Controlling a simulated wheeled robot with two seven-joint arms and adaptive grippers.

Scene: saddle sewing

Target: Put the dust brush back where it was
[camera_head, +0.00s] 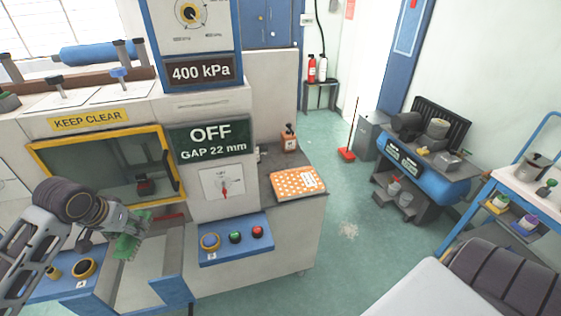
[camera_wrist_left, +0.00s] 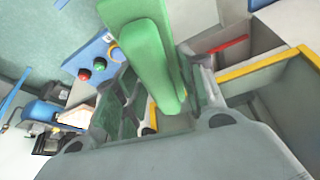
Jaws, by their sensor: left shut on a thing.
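The green dust brush (camera_head: 126,246) is in my left gripper (camera_head: 134,222), low at the left in the head view. The gripper is in front of the machine, below its yellow-framed window (camera_head: 42,150). In the left wrist view the brush (camera_wrist_left: 150,58) is a long green bar standing between the fingers of my left gripper (camera_wrist_left: 160,100), which are shut on it. My gripper hides part of the brush in the head view. My right gripper is not in view.
A blue panel with buttons (camera_head: 234,254) juts out right of the gripper. An orange dotted book (camera_head: 297,182) lies on the grey counter beyond it. Signs read "OFF GAP 22 mm" (camera_head: 211,143) and "KEEP CLEAR" (camera_head: 88,119). The green floor (camera_head: 345,205) right of the machine is mostly open.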

